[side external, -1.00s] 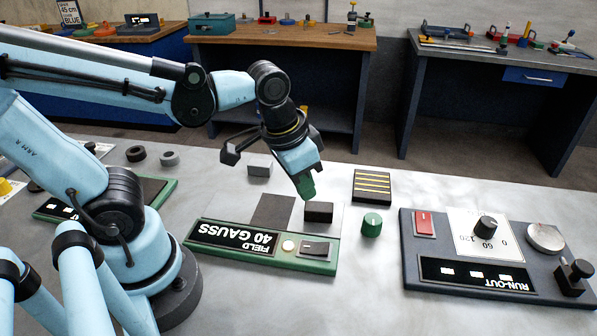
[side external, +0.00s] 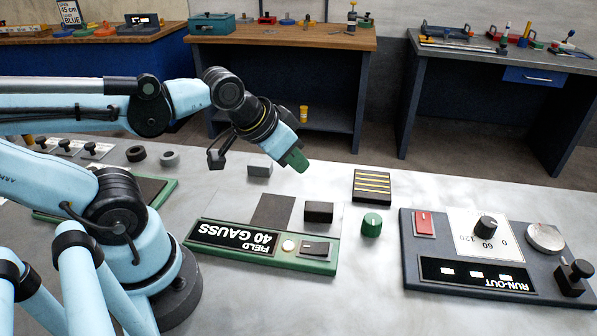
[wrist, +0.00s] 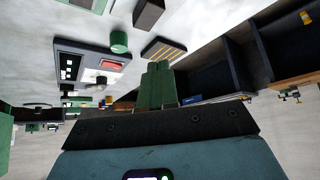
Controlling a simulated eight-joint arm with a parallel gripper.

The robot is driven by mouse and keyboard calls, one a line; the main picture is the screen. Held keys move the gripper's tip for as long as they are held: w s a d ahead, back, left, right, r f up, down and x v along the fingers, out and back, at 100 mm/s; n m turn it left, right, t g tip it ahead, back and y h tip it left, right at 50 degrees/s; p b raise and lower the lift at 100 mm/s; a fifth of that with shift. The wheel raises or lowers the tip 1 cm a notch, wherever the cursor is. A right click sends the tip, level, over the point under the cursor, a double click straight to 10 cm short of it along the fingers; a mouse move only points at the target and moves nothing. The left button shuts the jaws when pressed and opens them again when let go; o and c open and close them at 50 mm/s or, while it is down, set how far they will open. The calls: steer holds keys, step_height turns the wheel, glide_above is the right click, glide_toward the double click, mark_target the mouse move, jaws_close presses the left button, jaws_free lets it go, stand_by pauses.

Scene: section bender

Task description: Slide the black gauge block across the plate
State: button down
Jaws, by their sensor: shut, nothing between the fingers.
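The black gauge block (side external: 319,212) sits on the light right part of a plate, just right of the plate's dark grey patch (side external: 272,211). The block also shows at the top of the wrist view (wrist: 148,14). My gripper (side external: 297,162) has green fingertips, which are together and empty. It hangs in the air above and behind the block, clear of it. In the wrist view the closed fingers (wrist: 158,82) point away from me, with the block beyond them.
The green FIELD 40 GAUSS panel (side external: 262,246) lies along the plate's front. A green knob (side external: 372,225) and a striped black block (side external: 372,186) stand to the right, then the RUN-OUT panel (side external: 477,283). A grey block (side external: 260,166) stands behind.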

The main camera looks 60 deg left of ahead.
mark_target(329, 207)
stand_by(0.4)
steer(key=a+f+m+g, duration=0.1)
steer(key=a+f+m, duration=0.1)
steer(key=s+a+f+m+g, duration=0.1)
steer(key=a+f+m+g, duration=0.1)
steer(key=f+m, duration=0.1)
steer(key=s+a+f+m+g+h, duration=0.1)
steer(key=f+m+g, duration=0.1)
steer(key=f+m, duration=0.1)
steer(key=shift+a, duration=0.4)
steer(key=shift+s+a+f+m+g, duration=0.15)
steer(key=shift+s+f+m+g, duration=0.1)
steer(key=shift+f+m+g, duration=0.2)
steer(key=w+d, duration=0.8)
steer(key=shift+w+d, duration=0.25)
steer(key=shift+d, duration=0.1)
steer(key=shift+a+f, duration=0.1)
steer(key=shift+f, duration=0.65)
